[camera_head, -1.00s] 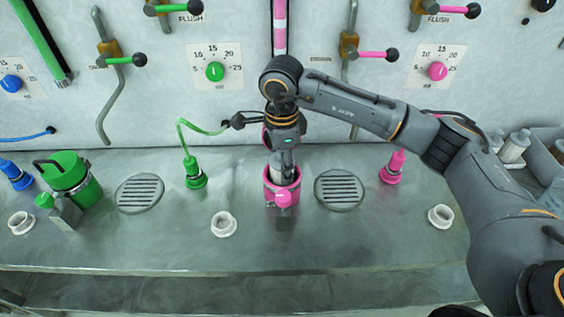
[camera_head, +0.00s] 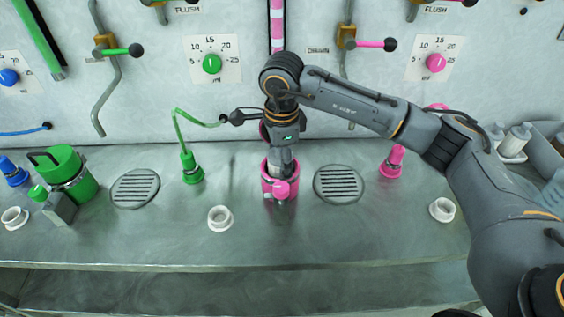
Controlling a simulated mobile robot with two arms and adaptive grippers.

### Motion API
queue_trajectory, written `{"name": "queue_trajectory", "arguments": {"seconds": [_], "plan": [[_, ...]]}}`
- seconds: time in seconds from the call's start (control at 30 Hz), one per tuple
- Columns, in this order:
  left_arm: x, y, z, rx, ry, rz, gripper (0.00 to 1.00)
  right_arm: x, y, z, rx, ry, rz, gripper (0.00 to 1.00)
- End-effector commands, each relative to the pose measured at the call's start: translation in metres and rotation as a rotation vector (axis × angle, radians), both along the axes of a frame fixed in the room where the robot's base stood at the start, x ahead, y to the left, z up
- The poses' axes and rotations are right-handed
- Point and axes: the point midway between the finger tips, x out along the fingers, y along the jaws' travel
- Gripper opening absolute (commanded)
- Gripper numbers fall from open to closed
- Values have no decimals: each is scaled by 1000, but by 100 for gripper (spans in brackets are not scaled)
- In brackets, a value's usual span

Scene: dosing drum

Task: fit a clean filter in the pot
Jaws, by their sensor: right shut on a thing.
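The pink pot (camera_head: 268,190) stands on the steel bench near the middle, with a pink knob (camera_head: 281,188) at its front. My right gripper (camera_head: 282,163) points down into the pot's mouth from above. It is shut on a pale cylinder, which looks like a filter (camera_head: 274,171), at the pot's opening. The fingers and pot wall hide most of it, so I cannot tell how deep it sits. My left gripper is not in view.
White cylinders (camera_head: 516,139) stand at the right beside a grey bin. A green lidded pot (camera_head: 80,183) stands at the left. Drain grates (camera_head: 339,184) flank the pink pot, and a white ring (camera_head: 220,218) lies in front. Wall levers and dials are behind. The bench front is mostly clear.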

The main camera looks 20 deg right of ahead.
Motion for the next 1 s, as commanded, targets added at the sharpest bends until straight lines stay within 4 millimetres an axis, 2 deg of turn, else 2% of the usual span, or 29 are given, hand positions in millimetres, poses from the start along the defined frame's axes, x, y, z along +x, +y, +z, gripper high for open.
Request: {"name": "queue_trajectory", "arguments": {"seconds": [0.03, 0.3, 0.33, 0.47, 0.77, 1.0], "plan": [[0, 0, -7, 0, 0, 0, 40, -8, 0, -26, -11, 38, 1, 2], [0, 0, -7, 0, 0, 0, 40, -8, 0, -27, -9, 39, 0, 2], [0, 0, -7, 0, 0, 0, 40, -8, 0, -27, -9, 39, 0, 65], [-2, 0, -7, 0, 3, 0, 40, -9, 0, -27, -10, 40, 2, 92], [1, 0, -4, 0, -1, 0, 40, -9, 0, -22, -12, 38, 3, 92], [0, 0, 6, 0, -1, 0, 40, -8, 0, -1, -11, 33, 3, 92]]}}
